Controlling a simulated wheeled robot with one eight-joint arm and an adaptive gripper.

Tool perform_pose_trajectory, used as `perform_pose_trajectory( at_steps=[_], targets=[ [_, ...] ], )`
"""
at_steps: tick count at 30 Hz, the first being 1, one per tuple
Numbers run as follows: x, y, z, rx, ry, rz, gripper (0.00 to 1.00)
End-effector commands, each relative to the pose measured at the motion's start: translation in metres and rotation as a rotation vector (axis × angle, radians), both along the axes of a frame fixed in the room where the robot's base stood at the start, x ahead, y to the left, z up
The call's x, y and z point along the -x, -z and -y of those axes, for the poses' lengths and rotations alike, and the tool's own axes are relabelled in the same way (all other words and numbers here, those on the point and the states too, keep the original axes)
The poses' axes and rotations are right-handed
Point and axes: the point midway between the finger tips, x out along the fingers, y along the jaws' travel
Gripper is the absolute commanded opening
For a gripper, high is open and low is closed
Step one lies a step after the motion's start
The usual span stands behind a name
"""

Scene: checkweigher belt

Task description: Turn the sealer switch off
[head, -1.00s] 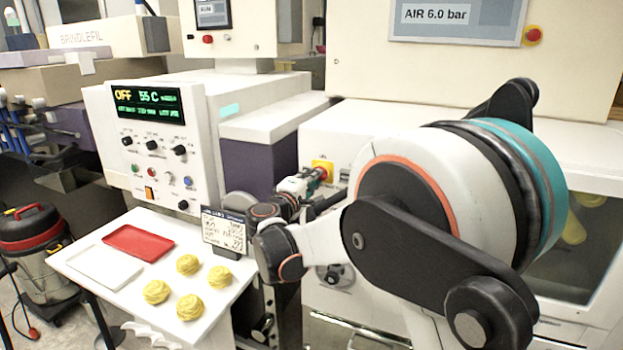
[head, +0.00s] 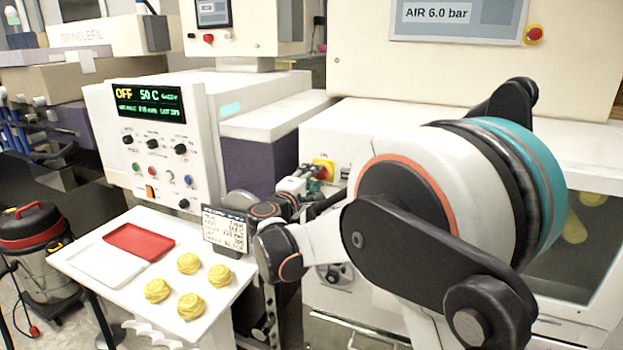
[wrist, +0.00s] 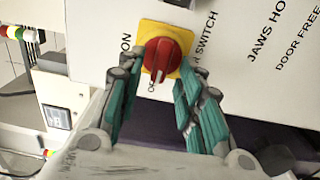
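The sealer switch (wrist: 163,56) is a red rotary knob on a yellow plate, set in a white panel. In the wrist view "ON" is printed at its left, "SWITCH" at its right, and a partly hidden label starting with "O" is below. Which label the knob points to is hard to tell. In the head view the switch (head: 323,170) is partly covered by my gripper (head: 312,181).
A control box display (head: 150,103) reads "OFF 50 C". A white table (head: 215,290) below holds a red tray (head: 139,241) and several yellow swirls. A small printed card (head: 226,226) stands at its edge. A vacuum (head: 38,250) is at far left. A purple surface (wrist: 240,112) lies below the switch panel.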

Motion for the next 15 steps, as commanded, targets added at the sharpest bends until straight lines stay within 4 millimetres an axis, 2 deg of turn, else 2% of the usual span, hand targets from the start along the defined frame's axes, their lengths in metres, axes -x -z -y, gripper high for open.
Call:
perform_pose_trajectory(
  at_steps=[8,11,15],
  targets=[
    [0.003,-0.001,-0.001,0.0,0.0,0.001,0.33],
    [0.013,-0.001,-0.005,0.0,-0.001,0.001,0.33],
    [0.037,-0.001,-0.014,0.0,-0.003,0.001,0.33]
  ],
)
